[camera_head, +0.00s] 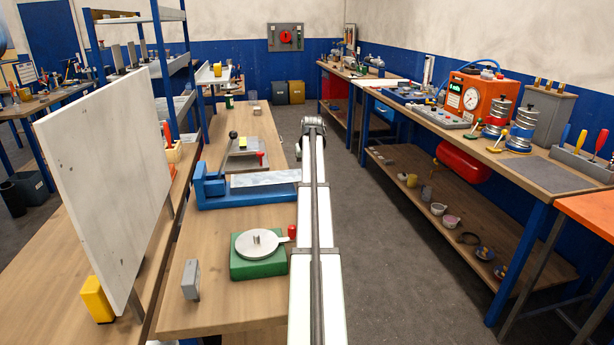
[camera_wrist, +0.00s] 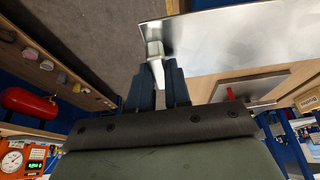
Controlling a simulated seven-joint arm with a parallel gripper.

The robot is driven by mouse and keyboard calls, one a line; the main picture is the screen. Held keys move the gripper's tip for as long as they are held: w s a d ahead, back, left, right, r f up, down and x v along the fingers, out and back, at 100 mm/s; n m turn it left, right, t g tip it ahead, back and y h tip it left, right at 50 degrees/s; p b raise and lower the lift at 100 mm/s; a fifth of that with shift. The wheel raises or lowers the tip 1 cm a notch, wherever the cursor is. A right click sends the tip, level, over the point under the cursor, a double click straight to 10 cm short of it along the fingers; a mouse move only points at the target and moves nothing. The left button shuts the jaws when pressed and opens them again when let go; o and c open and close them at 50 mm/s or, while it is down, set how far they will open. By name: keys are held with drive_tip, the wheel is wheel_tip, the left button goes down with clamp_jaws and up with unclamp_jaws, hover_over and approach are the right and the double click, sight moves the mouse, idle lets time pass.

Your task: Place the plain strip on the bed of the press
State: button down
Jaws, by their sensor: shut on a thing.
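The plain strip is a flat, bare metal sheet (camera_head: 265,179), seen in front of and partly over a long blue fixture (camera_head: 235,200) on the left bench; I cannot tell whether it touches the fixture. In the wrist view the strip (camera_wrist: 215,38) runs right from my gripper (camera_wrist: 157,72). The gripper's dark fingers are shut on a pale tab at the strip's near end. In the head view my arm hides the gripper. I cannot tell which device is the press.
A green base with a round disc (camera_head: 258,245) and red-tipped lever stands on the near bench, beside a small grey block (camera_head: 191,280). A tall pale panel (camera_head: 105,180) rises at left. The floor right of my arm (camera_head: 390,250) is clear.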

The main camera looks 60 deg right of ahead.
drive_tip(key=shift+w+f, duration=0.1)
drive_tip(key=shift+f, duration=1.8)
drive_tip(key=c, duration=1.1)
unclamp_jaws()
drive_tip(key=v, duration=1.2)
drive_tip(key=shift+w, duration=0.1)
